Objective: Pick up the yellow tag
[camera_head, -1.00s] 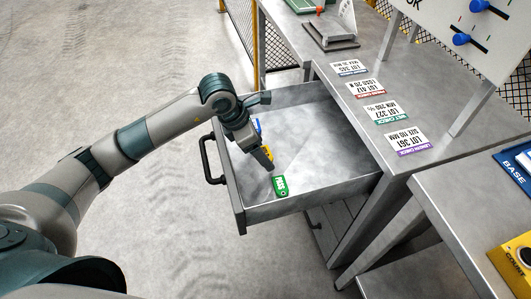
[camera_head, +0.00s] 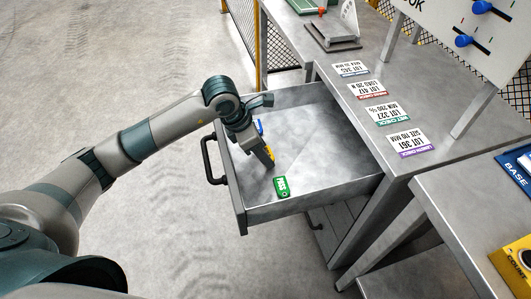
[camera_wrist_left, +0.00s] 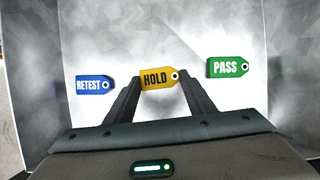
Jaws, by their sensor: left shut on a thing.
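The yellow tag (camera_wrist_left: 158,79), marked HOLD, sits between the fingertips of my left gripper (camera_wrist_left: 158,88) in the left wrist view. The gripper is shut on it, inside the open drawer. In the head view my left gripper (camera_head: 266,160) mostly hides the yellow tag (camera_head: 269,152). A blue tag (camera_wrist_left: 95,85), marked RETEST, lies to its left in the wrist view. A green tag (camera_wrist_left: 228,67), marked PASS, lies to its right. The green tag (camera_head: 281,187) and part of the blue tag (camera_head: 260,127) also show in the head view. My right gripper is not in view.
The metal drawer (camera_head: 325,165) is pulled out, with a dark handle (camera_head: 209,160) on its front. Several lot cards, such as the purple-edged one (camera_head: 407,142), lie on the bench top (camera_head: 345,105). A board with blue knobs (camera_head: 463,41) stands at the upper right.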

